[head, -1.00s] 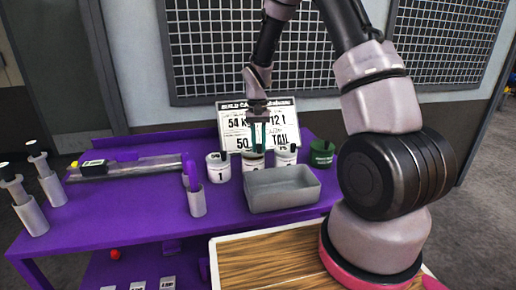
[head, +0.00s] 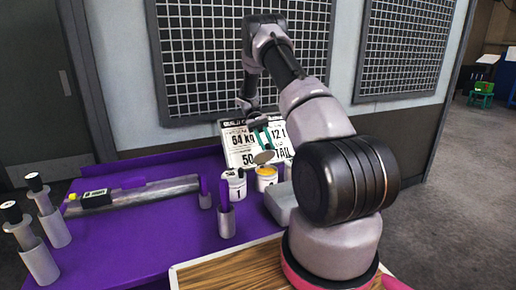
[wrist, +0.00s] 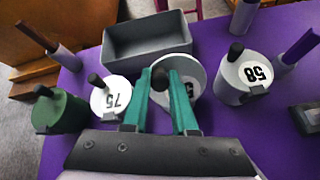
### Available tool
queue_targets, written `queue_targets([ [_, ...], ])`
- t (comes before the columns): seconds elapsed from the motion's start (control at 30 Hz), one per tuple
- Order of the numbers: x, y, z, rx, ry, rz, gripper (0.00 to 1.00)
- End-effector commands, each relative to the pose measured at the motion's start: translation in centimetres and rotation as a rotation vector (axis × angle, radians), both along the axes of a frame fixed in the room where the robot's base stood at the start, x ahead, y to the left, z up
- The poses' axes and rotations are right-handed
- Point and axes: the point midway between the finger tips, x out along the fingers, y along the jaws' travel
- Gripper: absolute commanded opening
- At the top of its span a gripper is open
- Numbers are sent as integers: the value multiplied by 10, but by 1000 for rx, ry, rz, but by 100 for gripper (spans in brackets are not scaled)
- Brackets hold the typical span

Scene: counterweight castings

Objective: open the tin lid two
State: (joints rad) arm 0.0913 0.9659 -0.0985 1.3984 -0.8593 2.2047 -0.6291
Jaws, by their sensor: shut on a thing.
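Tin two (head: 267,179) stands open behind the grey bin in the head view, with yellowish contents showing at its mouth. My gripper (head: 266,146) is above it, its teal fingers shut on the knob of a round grey lid (head: 264,157). The lid hangs just above the open tin, apart from its rim. In the wrist view, my gripper (wrist: 165,78) has a finger on each side of the lid's black knob, and the pale lid (wrist: 185,70) hides what is below it. Tin one (head: 236,186) stands to the left with its lid on.
The grey bin (wrist: 150,45) is beside the tins. A tin marked 75 (wrist: 110,98) and a green tin (wrist: 60,112) stand to the left in the wrist view; a tin marked 58 (wrist: 235,82) stands right. A board (head: 240,143) with figures stands behind.

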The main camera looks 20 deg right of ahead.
Motion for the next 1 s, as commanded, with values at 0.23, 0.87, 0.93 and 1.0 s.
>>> queue_targets([
  [0.23,0,-4,-1,-2,90,1,0],
  [0.87,0,-3,-1,0,120,1,49],
  [0.93,0,-3,-1,0,119,2,56],
  [1.0,0,-3,0,0,119,2,56],
])
